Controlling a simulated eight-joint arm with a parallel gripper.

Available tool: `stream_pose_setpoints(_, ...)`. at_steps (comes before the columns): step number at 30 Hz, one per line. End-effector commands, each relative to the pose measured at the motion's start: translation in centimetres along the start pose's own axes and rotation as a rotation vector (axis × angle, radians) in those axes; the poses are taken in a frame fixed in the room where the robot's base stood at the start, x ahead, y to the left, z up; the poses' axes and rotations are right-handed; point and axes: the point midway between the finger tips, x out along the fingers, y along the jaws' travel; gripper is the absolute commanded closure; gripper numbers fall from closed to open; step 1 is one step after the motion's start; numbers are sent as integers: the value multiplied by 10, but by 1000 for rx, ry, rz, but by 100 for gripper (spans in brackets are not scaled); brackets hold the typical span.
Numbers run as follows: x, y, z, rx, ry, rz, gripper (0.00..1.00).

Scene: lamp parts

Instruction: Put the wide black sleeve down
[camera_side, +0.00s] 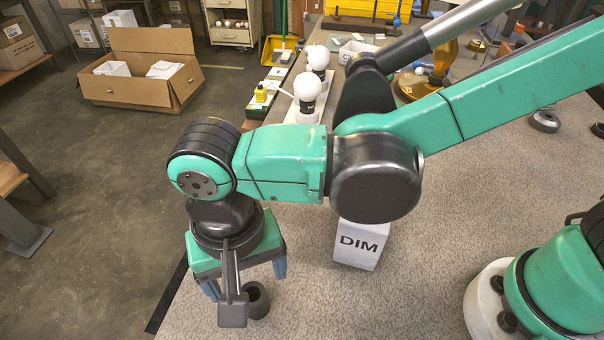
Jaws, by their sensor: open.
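A short, wide dark sleeve (258,302) stands upright on the grey speckled table, near its left edge. Its round opening faces up, and its left side is partly hidden by a dark bracket on my wrist. My gripper (246,286) points down just above and around the sleeve, with its blue-grey fingers apart on either side. The fingers look clear of the sleeve, though contact is hard to judge from this angle.
A white block marked DIM (360,245) stands to the right of the sleeve. White bulbs (306,87) on stands, a yellow bottle (261,93) and an amber lamp (444,58) are farther back. A dark ring (545,121) lies at right. The front middle table is clear.

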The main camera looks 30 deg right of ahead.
Motion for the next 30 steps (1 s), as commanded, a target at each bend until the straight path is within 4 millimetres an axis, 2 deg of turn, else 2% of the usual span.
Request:
stream_pose_setpoints(8, 1, 0, 0, -15, 0, 0, 20)
stream_pose_setpoints(13, 11, 0, -1, -230, 0, 0, 20)
stream_pose_setpoints(17, 19, 0, -1, -316, 0, 0, 20)
stream_pose_setpoints(24, 49, 0, -1, -316, 0, 0, 20)
stream_pose_setpoints(30, 67, 0, -1, -315, 0, 0, 20)
